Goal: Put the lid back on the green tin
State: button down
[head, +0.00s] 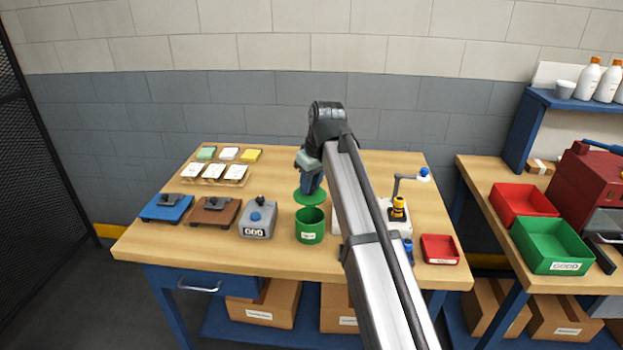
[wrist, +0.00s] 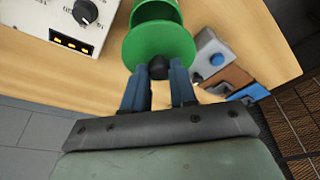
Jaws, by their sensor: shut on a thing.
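The green tin (head: 309,232) stands open on the wooden table, with a small label on its front. The round green lid (head: 303,197) is in my gripper (head: 312,190), above and slightly behind the tin's mouth in the head view. In the wrist view my gripper (wrist: 159,80) is shut on the lid's dark knob (wrist: 159,68). The lid (wrist: 150,42) hides part of the tin (wrist: 157,10) behind it there. The lid and the tin look apart, but the exact gap is hard to tell.
A grey counter box (head: 258,218), brown block (head: 215,212) and blue block (head: 166,208) stand left of the tin. A device with a dial (wrist: 70,20) is on its other side. A red tray (head: 439,249) lies at the right. Cards (head: 215,173) lie at the back left.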

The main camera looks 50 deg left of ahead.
aim_at(313, 196)
jog(key=shift+f, duration=3.1)
jog(key=shift+f, duration=0.15)
jog(key=shift+c, duration=1.7)
grip_release()
jog(key=shift+r, duration=0.2)
jog(key=shift+r, duration=3.3)
grip_shut()
